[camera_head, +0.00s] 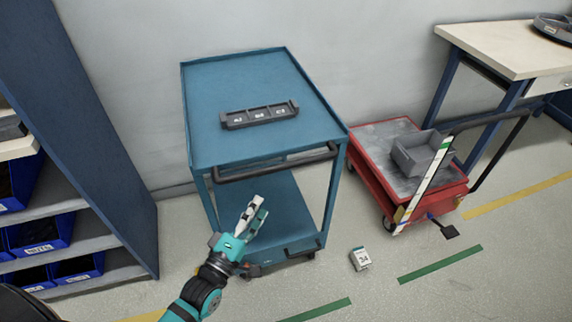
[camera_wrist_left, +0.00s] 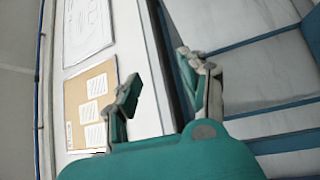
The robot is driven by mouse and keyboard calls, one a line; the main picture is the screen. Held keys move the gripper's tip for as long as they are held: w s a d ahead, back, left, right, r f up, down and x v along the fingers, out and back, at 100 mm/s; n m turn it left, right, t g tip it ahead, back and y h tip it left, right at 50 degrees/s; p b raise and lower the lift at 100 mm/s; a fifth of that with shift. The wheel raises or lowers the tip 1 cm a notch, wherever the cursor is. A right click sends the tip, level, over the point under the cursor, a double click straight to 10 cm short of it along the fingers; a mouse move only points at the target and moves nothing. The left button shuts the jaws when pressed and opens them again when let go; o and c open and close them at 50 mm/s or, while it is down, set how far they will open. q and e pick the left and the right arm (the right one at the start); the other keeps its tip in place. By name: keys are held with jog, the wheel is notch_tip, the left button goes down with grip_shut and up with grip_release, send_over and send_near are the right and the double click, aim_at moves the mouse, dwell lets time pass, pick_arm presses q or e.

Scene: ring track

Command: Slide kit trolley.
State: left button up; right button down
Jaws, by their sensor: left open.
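The kit trolley is most likely the blue two-shelf trolley (camera_head: 225,100) against the wall, upright on castors. A dark bar handle (camera_head: 275,165) runs across its near side below the top deck. A dark grey tray with labelled compartments (camera_head: 258,115) lies on the top. My left gripper (camera_head: 255,207) is open and empty, in front of the trolley and below the handle in the picture. It overlaps the lower shelf in the head view; I cannot tell the depth gap. The left wrist view shows its two fingers apart (camera_wrist_left: 160,78) with nothing between them. My right gripper is not in view.
A blue shelf rack (camera_head: 90,130) with blue bins stands close on the left. A red platform cart (camera_head: 400,160) carrying a grey bin (camera_head: 420,152) is to the right. A small block marked 34 (camera_head: 359,259) lies on the floor. A workbench (camera_head: 500,45) stands at the back right.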

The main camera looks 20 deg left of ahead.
aim_at(283, 167)
pick_arm(q)
jog(key=x, duration=1.4)
jog(key=shift+w+f, duration=0.1)
jog(key=shift+w, duration=0.05)
grip_shut()
